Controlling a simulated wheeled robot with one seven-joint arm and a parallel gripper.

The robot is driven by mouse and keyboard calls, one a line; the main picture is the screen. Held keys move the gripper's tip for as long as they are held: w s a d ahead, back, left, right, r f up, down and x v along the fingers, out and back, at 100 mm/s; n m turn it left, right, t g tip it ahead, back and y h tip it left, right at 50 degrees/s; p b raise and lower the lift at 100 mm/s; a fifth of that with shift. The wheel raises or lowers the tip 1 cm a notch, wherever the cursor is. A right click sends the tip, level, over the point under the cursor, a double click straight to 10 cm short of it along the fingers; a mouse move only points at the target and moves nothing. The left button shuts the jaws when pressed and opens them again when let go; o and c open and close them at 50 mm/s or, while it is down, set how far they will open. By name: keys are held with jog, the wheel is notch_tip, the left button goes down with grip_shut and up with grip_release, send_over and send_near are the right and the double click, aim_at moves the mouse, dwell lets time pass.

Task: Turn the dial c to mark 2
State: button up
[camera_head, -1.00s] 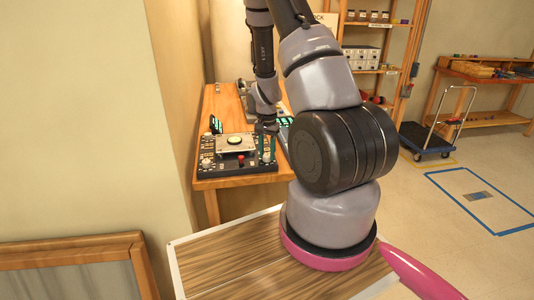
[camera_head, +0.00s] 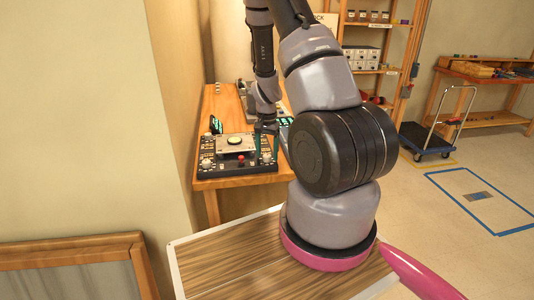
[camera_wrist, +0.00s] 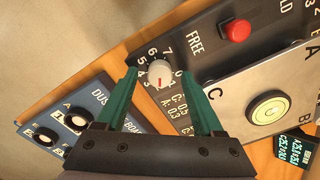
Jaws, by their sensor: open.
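A white round dial (camera_wrist: 159,73) with a red pointer line sits on a dark panel (camera_wrist: 205,45), ringed by white numbers. It stands between the two green fingers of my gripper (camera_wrist: 160,82) in the wrist view, with a gap on each side. Lettering beside it reads roughly "C: 0.5 A: 0.3"; whether it names this dial is unclear. In the head view the panel (camera_head: 208,173) lies on the wooden bench, and my gripper (camera_head: 266,146) is open over its right end. The number at the pointer is too small to read surely.
A red button (camera_wrist: 236,31) and a plate with a pale round disc (camera_wrist: 268,107) are on the same panel. A small lit screen (camera_wrist: 296,148) is at the lower right. A wall borders the bench (camera_head: 215,185).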

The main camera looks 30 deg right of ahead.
notch_tip(320, 180, up, 11)
jog(key=shift+f, duration=0.2)
dwell(0.5)
notch_tip(320, 180, up, 18)
jog(key=n+t+y, duration=0.2)
jog(key=t, duration=0.1)
send_over(267, 155)
jog(key=s+a, duration=0.5)
jog(key=a, duration=0.3)
jog(key=s+a+r+n+t, duration=0.2)
jog(key=s+r, duration=0.4)
jog(key=s, duration=0.1)
jog(key=s+a+r+n+t, duration=0.2)
jog(key=s+a+r, duration=0.1)
jog(key=s+r, duration=0.3)
jog(key=shift+s+a, duration=0.25)
jog(key=shift+s, duration=0.85)
jog(key=shift+r, duration=0.1)
